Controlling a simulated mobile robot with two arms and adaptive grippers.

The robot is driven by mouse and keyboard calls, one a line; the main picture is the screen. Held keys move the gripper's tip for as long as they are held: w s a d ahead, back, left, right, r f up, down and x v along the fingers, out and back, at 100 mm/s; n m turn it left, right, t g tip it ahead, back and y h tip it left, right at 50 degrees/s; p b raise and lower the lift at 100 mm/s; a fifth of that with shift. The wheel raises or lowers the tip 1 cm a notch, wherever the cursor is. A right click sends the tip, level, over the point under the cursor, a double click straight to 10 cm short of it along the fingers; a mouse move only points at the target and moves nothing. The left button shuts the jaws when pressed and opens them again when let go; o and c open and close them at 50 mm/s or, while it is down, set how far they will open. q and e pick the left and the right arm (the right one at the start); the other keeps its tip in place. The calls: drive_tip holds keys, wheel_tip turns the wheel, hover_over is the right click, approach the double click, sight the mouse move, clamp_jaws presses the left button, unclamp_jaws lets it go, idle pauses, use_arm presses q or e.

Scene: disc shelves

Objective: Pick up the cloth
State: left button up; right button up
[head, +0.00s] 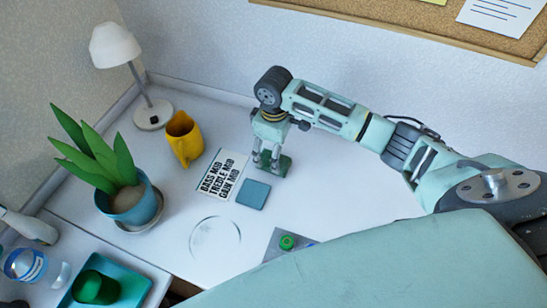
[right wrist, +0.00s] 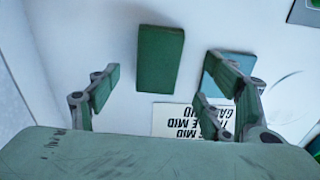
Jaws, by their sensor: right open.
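My right gripper (head: 266,160) reaches in from the right and hangs open above the desk. Below it lies a dark green rectangular pad (head: 283,168). In the right wrist view the pad (right wrist: 160,57) lies between the two open fingers (right wrist: 160,88), slightly beyond their tips. A flat teal square (head: 253,194) lies beside it; in the right wrist view this square (right wrist: 215,75) is partly hidden behind the right finger. My left gripper is not in view.
A printed card (head: 222,174) lies beside the teal square. A yellow mug (head: 185,139), a lamp (head: 150,112) and a potted plant (head: 132,205) stand to the left. A clear round dish (head: 215,239) and a teal tray (head: 135,290) are nearer. The desk right of the pad is clear.

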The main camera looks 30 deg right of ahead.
drive_tip(key=shift+s+f, duration=0.1)
drive_tip(key=shift+f, duration=0.4)
drive_tip(key=f, duration=0.3)
drive_tip(key=shift+d+f+p, duration=0.25)
drive_tip(key=shift+f+p, duration=0.1)
drive_tip(key=shift+f, duration=0.4)
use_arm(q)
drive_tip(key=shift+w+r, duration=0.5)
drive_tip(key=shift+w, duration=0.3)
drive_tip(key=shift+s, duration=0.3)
use_arm(e)
drive_tip(key=c, duration=1.2)
drive_tip(key=shift+r, duration=0.15)
